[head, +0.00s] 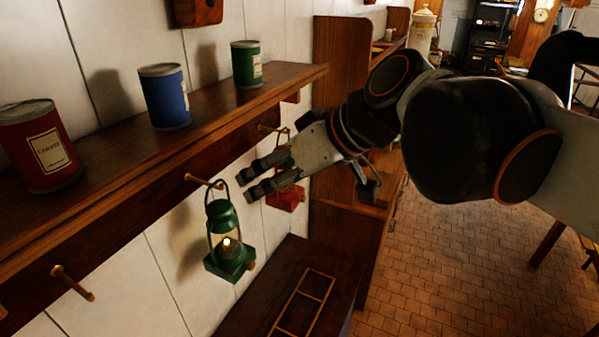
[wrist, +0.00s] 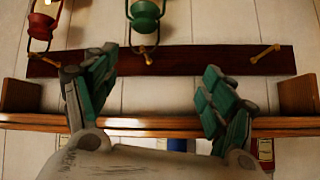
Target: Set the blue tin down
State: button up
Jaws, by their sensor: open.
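The blue tin (head: 165,97) stands upright on the wooden wall shelf (head: 215,97), between a red coffee tin (head: 40,150) on its left and a green tin (head: 246,65) on its right. My gripper (head: 250,181) is open and empty, apart from the blue tin and below the shelf edge to its right. In the wrist view, which looks upside down, my gripper (wrist: 163,80) has its fingers spread with nothing between them. A small blue patch of the blue tin (wrist: 177,145) shows there beyond the shelf, mostly hidden.
A green lantern (head: 226,240) hangs from a peg below the shelf, close to my fingers. A red lantern (head: 286,190) hangs behind my gripper. An empty peg (head: 73,284) is at lower left. A dark wooden surface (head: 255,315) with a divided frame lies below.

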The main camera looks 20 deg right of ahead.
jog(key=s+d+f+m+h, duration=0.3)
jog(key=d+f, duration=0.2)
jog(key=f, duration=0.3)
jog(key=s+d+f+m+h, duration=0.3)
jog(key=s+d+f, duration=0.1)
jog(key=d+f, duration=0.2)
jog(key=shift+s+d+f+h, duration=0.2)
jog(key=shift+d+f+h, duration=0.1)
jog(key=shift+f, duration=0.55)
